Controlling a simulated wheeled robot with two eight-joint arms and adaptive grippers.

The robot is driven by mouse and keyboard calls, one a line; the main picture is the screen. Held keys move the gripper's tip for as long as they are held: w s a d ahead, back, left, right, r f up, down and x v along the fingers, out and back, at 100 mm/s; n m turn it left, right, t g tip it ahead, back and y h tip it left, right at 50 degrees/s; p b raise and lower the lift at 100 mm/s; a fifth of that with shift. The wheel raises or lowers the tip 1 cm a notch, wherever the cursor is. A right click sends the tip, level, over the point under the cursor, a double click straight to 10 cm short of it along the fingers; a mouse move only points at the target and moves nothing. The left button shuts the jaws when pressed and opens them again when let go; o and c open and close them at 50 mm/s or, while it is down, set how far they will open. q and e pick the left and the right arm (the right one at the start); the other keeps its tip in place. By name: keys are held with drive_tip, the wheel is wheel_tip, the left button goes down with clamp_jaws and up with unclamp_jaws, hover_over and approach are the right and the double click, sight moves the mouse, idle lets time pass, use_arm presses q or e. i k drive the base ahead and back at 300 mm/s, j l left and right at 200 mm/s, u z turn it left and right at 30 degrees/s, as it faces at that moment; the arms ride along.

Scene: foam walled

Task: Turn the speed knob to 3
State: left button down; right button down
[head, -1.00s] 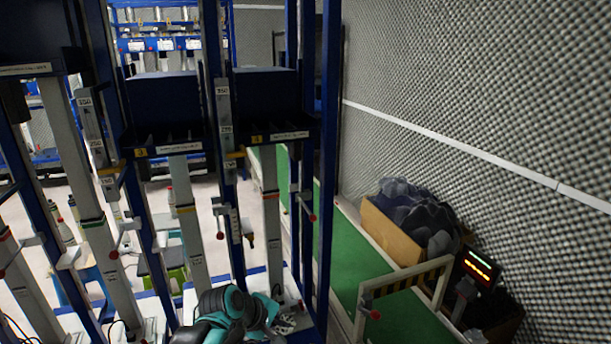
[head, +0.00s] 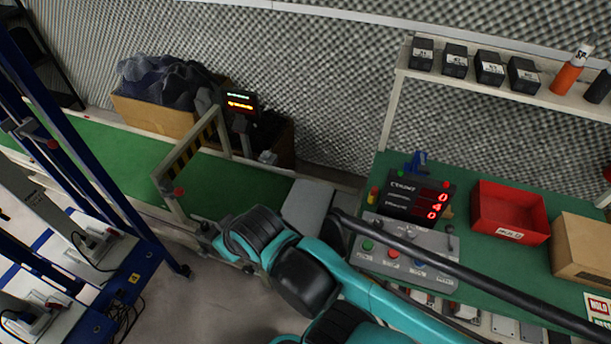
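A grey control panel (head: 433,243) lies on the green bench at the right of the head view. It carries a green button (head: 367,245), a red button (head: 393,254), a blue control (head: 420,266) and a small upright dark lever (head: 450,231). I cannot tell which of these is the speed knob or read its setting. A display (head: 417,198) behind the panel shows red digits, with 0 at top and bottom. My teal and black arm comes in from the lower right, and I take it as the right. Its gripper (head: 212,236) is left of the panel, over the conveyor edge, its opening unclear. My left gripper is out of view.
A red bin (head: 508,212) and a cardboard box (head: 585,250) stand right of the panel. A shelf (head: 480,82) with black boxes is above. The green conveyor (head: 105,150) with a striped gate (head: 190,155) runs left. Blue racks (head: 75,150) stand far left.

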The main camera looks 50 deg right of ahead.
sight(377, 223)
drive_tip(key=j+z, duration=0.1)
drive_tip(key=z, duration=2.75)
drive_tip(key=l, duration=0.1)
